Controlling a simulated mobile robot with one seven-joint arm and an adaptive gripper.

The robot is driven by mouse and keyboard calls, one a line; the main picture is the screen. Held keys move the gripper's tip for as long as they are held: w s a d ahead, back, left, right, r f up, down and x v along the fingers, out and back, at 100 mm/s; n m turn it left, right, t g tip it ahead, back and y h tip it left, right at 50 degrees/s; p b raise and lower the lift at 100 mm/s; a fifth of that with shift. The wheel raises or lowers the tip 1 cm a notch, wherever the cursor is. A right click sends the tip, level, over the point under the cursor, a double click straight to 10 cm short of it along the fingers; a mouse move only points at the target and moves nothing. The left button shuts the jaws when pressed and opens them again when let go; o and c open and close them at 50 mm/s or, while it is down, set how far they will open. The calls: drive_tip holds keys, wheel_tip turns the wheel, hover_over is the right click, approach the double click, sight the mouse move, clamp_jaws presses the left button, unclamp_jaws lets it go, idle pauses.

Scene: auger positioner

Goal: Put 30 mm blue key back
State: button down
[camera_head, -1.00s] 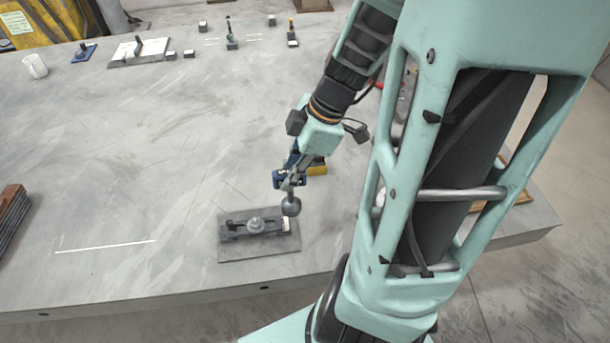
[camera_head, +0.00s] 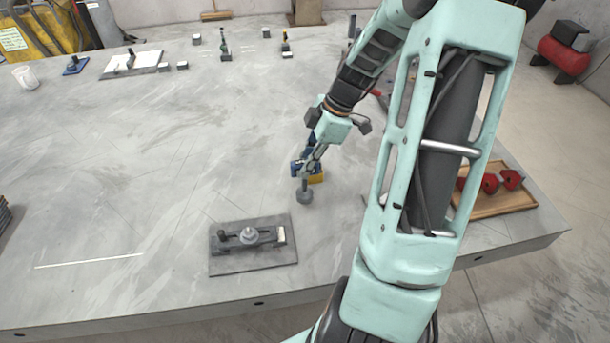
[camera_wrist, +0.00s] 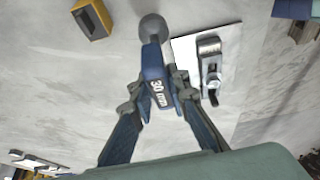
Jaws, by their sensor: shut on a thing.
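The 30 mm blue key shows in the wrist view with a blue handle (camera_wrist: 157,85) marked "30 mm" and a round grey head (camera_wrist: 153,28). My gripper (camera_wrist: 156,96) is shut on the handle. In the head view my gripper (camera_head: 307,165) is over the table, with the key's grey head (camera_head: 304,192) hanging below it, to the upper right of the fixture plate (camera_head: 270,262). I cannot tell whether the head touches the table. A yellow block (camera_head: 316,179) is just behind the key; in the wrist view the yellow block (camera_wrist: 95,20) shows a dark opening.
A grey clamp fixture (camera_head: 249,236) is on the dark plate near the front edge. A wooden tray (camera_head: 490,207) with red parts stands at the right, partly behind my arm. Small tools and a white board (camera_head: 118,68) are at the back. The table's left middle is clear.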

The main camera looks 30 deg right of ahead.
drive_tip(key=shift+w+f+b, duration=0.1)
drive_tip(key=shift+f+b, duration=0.7)
drive_tip(key=shift+f, duration=0.8)
drive_tip(key=shift+f, duration=0.2)
drive_tip(key=c, duration=1.8)
unclamp_jaws()
drive_tip(key=shift+c, duration=0.2)
drive_tip(key=shift+r, duration=0.25)
drive_tip(key=v, duration=1.2)
